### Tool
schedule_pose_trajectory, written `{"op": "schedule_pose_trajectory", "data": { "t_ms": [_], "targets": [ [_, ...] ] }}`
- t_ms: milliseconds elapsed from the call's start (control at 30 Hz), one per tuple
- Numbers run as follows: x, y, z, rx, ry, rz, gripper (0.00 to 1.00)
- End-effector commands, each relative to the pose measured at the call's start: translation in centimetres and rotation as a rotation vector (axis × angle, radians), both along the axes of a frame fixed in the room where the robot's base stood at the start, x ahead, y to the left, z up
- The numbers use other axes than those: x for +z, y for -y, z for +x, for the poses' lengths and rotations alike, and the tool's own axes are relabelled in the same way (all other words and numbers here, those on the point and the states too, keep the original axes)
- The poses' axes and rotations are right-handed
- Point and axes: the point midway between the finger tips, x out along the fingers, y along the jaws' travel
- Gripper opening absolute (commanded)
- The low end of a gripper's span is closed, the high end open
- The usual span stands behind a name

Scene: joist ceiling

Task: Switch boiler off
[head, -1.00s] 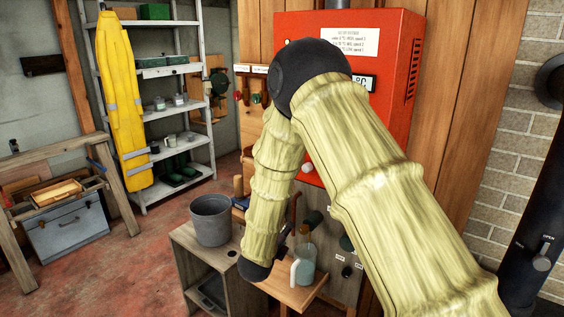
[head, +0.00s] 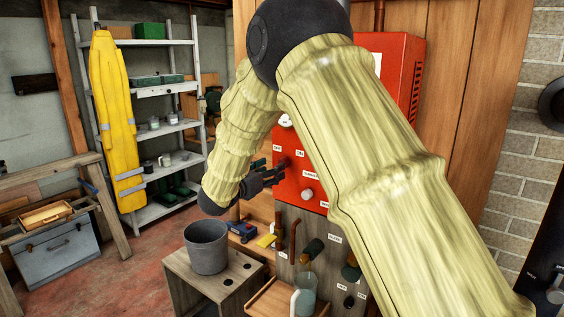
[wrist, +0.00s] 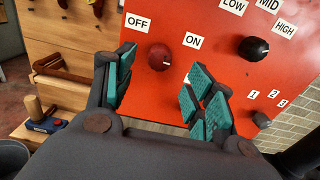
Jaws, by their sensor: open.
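The red boiler (head: 402,62) stands on the wooden wall, partly hidden behind my arm. In the wrist view its red front (wrist: 200,75) carries a dark red round knob (wrist: 158,58) between an OFF label (wrist: 138,21) and an ON label (wrist: 193,40), both above it. In the head view my gripper (head: 273,173) is close to the boiler's front, left of the arm.
A black knob (wrist: 253,48) with LOW, MID and HIGH labels and a smaller knob (wrist: 261,119) marked 1, 2, 3 sit to the right. A grey bucket (head: 207,250) stands on a wooden cabinet below. A clear jug (head: 304,290) stands low beneath the boiler.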

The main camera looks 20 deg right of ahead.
Motion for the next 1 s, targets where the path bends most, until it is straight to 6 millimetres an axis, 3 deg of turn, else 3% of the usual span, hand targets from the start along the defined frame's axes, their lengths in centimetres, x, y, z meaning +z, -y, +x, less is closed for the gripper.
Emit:
{"op": "schedule_pose_trajectory", "data": {
  "t_ms": [400, 867, 1000],
  "targets": [
    [0.1, 4.6, 3.6, 0.0, -0.002, -0.001, 0.54],
    [0.0, 5.4, 4.3, 0.001, -0.002, -0.001, 0.54],
    [0.0, 5.4, 4.3, 0.001, -0.002, -0.001, 0.33]
  ]
}}
